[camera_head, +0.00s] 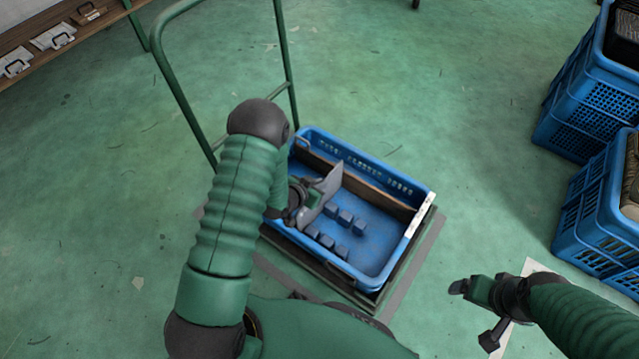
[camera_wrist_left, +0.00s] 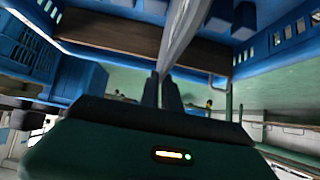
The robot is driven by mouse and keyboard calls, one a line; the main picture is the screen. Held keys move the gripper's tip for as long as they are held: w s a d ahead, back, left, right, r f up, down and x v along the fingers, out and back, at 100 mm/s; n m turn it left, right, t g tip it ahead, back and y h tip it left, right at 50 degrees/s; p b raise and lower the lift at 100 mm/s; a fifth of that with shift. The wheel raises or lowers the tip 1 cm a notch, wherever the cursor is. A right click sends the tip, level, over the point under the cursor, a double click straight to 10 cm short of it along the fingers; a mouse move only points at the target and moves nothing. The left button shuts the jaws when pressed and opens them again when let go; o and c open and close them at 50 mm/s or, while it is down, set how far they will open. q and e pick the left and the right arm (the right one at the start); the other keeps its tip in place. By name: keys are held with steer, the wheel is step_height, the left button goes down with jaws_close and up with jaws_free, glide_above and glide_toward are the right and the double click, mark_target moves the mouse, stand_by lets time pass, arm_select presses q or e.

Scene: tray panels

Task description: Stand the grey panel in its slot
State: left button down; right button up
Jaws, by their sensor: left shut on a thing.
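The grey panel (camera_head: 327,183) is in my left gripper (camera_head: 305,199), inside the blue tray (camera_head: 375,162). It stands on edge, tilted in the head view. In the left wrist view the panel (camera_wrist_left: 182,35) rises from between the two dark fingertips (camera_wrist_left: 171,92), which are shut on it. Small blue blocks (camera_head: 345,217) stand in pairs on the tray floor to the right of the panel. I cannot tell whether the panel's lower edge is between any of them. My right gripper (camera_head: 472,289) is empty, outside the tray at the lower right; its jaw opening is unclear.
The tray sits on a cart with a green handle frame (camera_head: 178,85). A brown panel (camera_head: 368,189) lines the tray's far wall. Blue crates (camera_head: 583,118) stand at the right. A wooden shelf (camera_head: 45,28) with handled panels is at the upper left. Open floor lies between.

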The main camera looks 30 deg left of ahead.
arm_select(q)
steer(key=shift+f+b, duration=0.55)
steer(key=shift+f, duration=0.45)
steer(key=c, duration=1.5)
jaws_free()
steer(key=p+v, duration=0.7)
steer(key=v, duration=0.9)
steer(key=shift+s+r, duration=0.25)
steer(key=shift+s, duration=0.05)
steer(key=shift+a, duration=0.1)
